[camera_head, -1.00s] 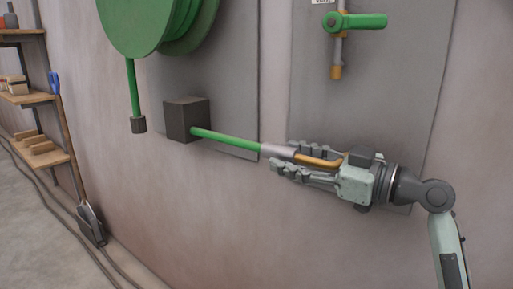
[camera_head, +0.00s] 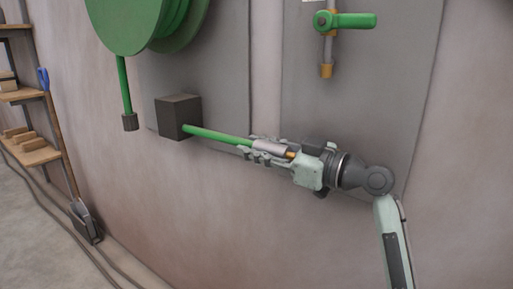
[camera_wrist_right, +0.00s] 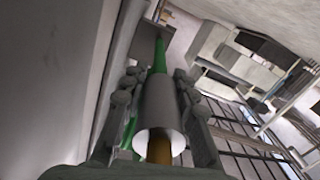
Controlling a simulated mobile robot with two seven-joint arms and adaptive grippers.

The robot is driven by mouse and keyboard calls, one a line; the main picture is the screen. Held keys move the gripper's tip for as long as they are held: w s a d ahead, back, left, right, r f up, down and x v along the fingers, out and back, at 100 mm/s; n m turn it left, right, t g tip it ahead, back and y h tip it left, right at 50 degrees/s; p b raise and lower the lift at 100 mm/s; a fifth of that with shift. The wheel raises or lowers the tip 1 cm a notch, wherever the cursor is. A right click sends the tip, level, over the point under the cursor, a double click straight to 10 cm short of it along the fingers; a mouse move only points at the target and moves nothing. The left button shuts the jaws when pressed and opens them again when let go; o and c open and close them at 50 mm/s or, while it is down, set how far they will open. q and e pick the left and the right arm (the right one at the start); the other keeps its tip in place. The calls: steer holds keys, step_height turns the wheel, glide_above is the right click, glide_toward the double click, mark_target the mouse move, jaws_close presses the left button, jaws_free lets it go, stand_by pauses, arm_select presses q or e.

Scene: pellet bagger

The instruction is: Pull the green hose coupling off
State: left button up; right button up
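The green hose coupling shows as a grey metal sleeve (camera_head: 271,149) on the end of a green hose (camera_head: 216,136), which comes out of a dark box on the wall. An orange-brown stub (camera_head: 290,154) enters the sleeve's near end. My right gripper (camera_head: 251,149) has its fingers along both sides of the sleeve and appears shut on it. In the right wrist view the sleeve (camera_wrist_right: 159,104) lies between the two fingers (camera_wrist_right: 157,84), with the stub (camera_wrist_right: 159,150) inside its open near end. My left gripper is not in view.
The dark box (camera_head: 179,117) sits on a grey wall panel. A green reel (camera_head: 135,22) with a hanging hose end (camera_head: 129,121) is above left. A green-handled valve (camera_head: 345,20) is above right. A wooden shelf (camera_head: 33,152) stands far left.

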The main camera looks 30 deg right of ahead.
mark_target(287, 156)
jaws_close()
steer(key=x, duration=0.4)
steer(key=shift+w+a+r, duration=0.1)
steer(key=shift+w, duration=0.25)
steer(key=o, duration=0.7)
jaws_free()
steer(key=shift+w+a, duration=0.1)
steer(key=shift+w, duration=0.05)
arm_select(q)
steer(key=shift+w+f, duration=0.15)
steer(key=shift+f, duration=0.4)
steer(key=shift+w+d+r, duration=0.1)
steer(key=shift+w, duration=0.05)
arm_select(e)
steer(key=v, duration=1.2)
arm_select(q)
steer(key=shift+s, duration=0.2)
